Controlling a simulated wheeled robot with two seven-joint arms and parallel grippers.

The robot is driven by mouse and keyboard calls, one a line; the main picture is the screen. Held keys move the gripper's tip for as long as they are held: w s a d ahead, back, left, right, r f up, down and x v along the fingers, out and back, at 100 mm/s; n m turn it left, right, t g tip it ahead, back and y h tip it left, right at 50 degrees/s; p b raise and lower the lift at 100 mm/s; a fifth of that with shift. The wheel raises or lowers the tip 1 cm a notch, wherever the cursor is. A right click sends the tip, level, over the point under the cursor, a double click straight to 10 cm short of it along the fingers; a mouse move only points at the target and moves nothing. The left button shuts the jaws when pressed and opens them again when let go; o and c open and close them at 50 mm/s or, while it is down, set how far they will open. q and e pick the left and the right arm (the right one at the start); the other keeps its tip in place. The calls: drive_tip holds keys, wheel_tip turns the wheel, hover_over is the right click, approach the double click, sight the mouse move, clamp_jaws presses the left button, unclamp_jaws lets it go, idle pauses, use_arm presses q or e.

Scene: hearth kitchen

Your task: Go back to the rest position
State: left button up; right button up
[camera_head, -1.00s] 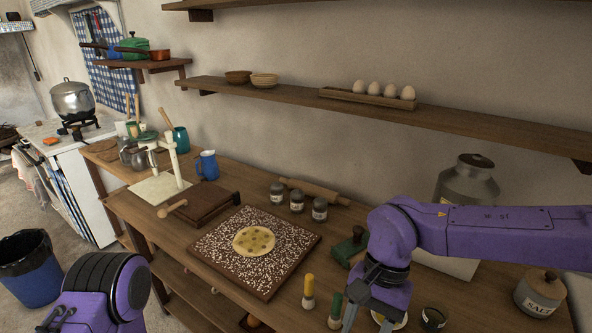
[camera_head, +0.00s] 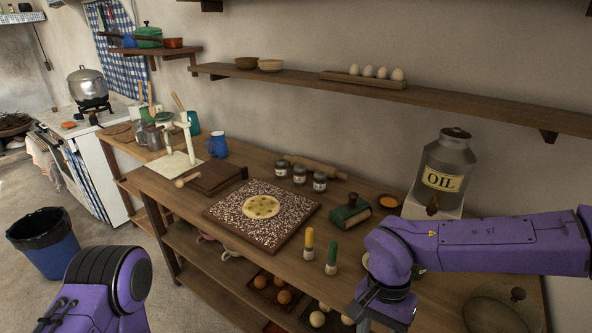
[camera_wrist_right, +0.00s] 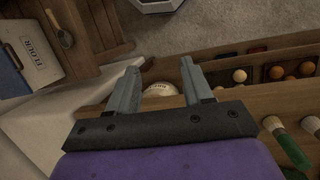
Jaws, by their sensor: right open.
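My right gripper (camera_wrist_right: 160,88) is open and empty in the right wrist view. A pale round labelled object (camera_wrist_right: 158,89) shows beyond and between its fingers; I cannot tell how far below it is. In the head view my right arm comes in from the right, and the gripper's hand (camera_head: 385,308) is at the lower edge, with its fingertips cut off by the frame. Of my left arm only a purple and black link shows at the lower left; its gripper is out of frame.
The wooden counter carries a floured board (camera_head: 225,212) with flat dough (camera_head: 262,206), two brushes (camera_head: 331,258), several jars (camera_head: 299,175), a green-based block (camera_head: 350,214) and an oil can (camera_head: 444,165). A lower shelf holds round produce (camera_head: 284,296). A blue bin (camera_head: 45,250) stands on the floor.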

drive_tip(key=s+d+f+m+t+h+b, duration=0.15)
drive_tip(key=d+f+h, duration=0.35)
drive_tip(key=f, duration=0.5)
drive_tip(key=s+d+f+t+h, duration=0.2)
drive_tip(key=s+d+f, duration=0.1)
drive_tip(key=d+f, duration=0.5)
drive_tip(key=s+d+f+n+t+y+b, duration=0.1)
drive_tip(key=s+d+f+n+t+y, duration=0.1)
drive_tip(key=s+f, duration=0.8)
drive_tip(key=shift+s+d+f+n+t+y+b, duration=0.35)
drive_tip(key=shift+f+t+y, duration=0.1)
drive_tip(key=shift+f, duration=0.25)
